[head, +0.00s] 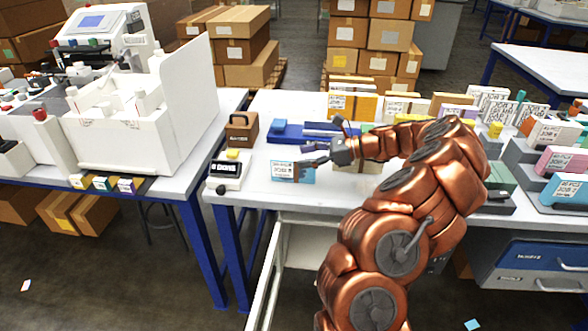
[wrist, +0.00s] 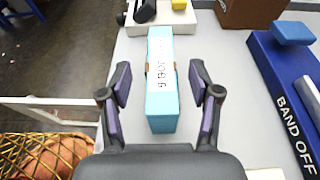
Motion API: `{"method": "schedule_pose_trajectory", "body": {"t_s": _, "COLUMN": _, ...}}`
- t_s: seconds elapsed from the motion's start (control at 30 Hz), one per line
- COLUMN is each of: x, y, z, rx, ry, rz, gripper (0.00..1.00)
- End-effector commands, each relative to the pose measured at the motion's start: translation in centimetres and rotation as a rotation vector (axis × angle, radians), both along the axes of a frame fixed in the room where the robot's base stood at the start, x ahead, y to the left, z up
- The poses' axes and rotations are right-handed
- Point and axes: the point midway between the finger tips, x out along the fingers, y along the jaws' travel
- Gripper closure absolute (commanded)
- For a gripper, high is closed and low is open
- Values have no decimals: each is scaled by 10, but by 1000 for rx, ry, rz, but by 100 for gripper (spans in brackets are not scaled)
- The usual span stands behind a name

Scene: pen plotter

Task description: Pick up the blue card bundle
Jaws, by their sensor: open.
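The blue card bundle (wrist: 160,112) stands on the white tabletop as a light-blue block with a white label band. In the head view the bundle (head: 290,174) is near the table's front-left edge, partly covered by my gripper. My gripper (wrist: 161,82) is open, with one finger on each side of the bundle in the wrist view. Gaps show between both fingers and the bundle's sides, so it is not gripped. In the head view my gripper (head: 308,163) reaches in from the right, and its fingertips are small and hard to make out.
A small white counter device (head: 227,172) stands left of the bundle, with a brown box (head: 241,130) behind it. A blue banding device marked BAND OFF (wrist: 280,90) lies to the right in the wrist view. Several card bundles (head: 370,103) stand along the back.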

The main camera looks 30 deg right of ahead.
Motion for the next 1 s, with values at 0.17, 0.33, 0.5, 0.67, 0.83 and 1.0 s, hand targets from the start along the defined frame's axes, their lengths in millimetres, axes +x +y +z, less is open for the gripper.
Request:
{"method": "schedule_pose_trajectory", "body": {"t_s": 0.17, "x": 16, "y": 18, "z": -9, "rx": 2, "ry": 0, "rz": 5, "gripper": 38}}
{"method": "schedule_pose_trajectory", "body": {"t_s": 0.33, "x": 25, "y": 27, "z": -14, "rx": -1, "ry": 0, "rz": 1, "gripper": 38}}
{"method": "schedule_pose_trajectory", "body": {"t_s": 0.5, "x": 26, "y": 27, "z": -14, "rx": -1, "ry": 0, "rz": 0, "gripper": 38}}
{"method": "schedule_pose_trajectory", "body": {"t_s": 0.67, "x": 26, "y": 27, "z": -14, "rx": 0, "ry": 0, "rz": 1, "gripper": 52}}
{"method": "schedule_pose_trajectory", "body": {"t_s": 0.83, "x": 25, "y": 27, "z": -14, "rx": 0, "ry": 0, "rz": 1, "gripper": 70}}
{"method": "schedule_pose_trajectory", "body": {"t_s": 1.0, "x": 25, "y": 27, "z": -14, "rx": 0, "ry": 0, "rz": 1, "gripper": 88}}
